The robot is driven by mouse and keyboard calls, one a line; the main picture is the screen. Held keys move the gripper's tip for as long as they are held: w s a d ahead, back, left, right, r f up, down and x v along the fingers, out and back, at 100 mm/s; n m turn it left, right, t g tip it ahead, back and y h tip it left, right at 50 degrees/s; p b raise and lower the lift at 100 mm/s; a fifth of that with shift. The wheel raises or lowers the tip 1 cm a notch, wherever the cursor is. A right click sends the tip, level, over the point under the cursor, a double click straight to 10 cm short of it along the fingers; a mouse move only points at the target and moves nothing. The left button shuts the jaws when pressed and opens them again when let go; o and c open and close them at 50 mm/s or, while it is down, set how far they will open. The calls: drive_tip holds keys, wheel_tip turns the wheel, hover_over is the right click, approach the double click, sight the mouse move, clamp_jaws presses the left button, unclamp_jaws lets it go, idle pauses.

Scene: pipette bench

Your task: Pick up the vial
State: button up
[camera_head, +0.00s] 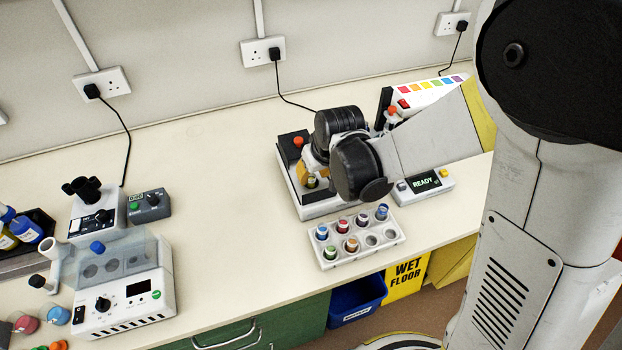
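A small vial (312,182) with a yellow-green top shows at the white and black bench device, just below my wrist. My gripper (305,173) is at this device, close beside that vial. Its fingers are mostly hidden by my dark wrist joints, so I cannot tell whether they are open or touch the vial. Several more vials with coloured caps, such as a red one (342,226) and a blue one (382,211), stand upright in a white rack (329,266) in front of the device. Two front-right holes of the rack are empty.
The white and black device (285,181) stands beneath my arm. A small READY display box (425,184) is to its right. A white machine with a clear shield (128,310) and a microscope-like unit (97,217) stand at left.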

sight(311, 178)
drive_tip(key=x, duration=0.3)
drive_tip(key=shift+w+f+b, duration=0.15)
drive_tip(key=shift+f+b, duration=0.15)
drive_tip(key=shift+b, duration=0.1)
clamp_jaws()
drive_tip(key=shift+r, duration=0.15)
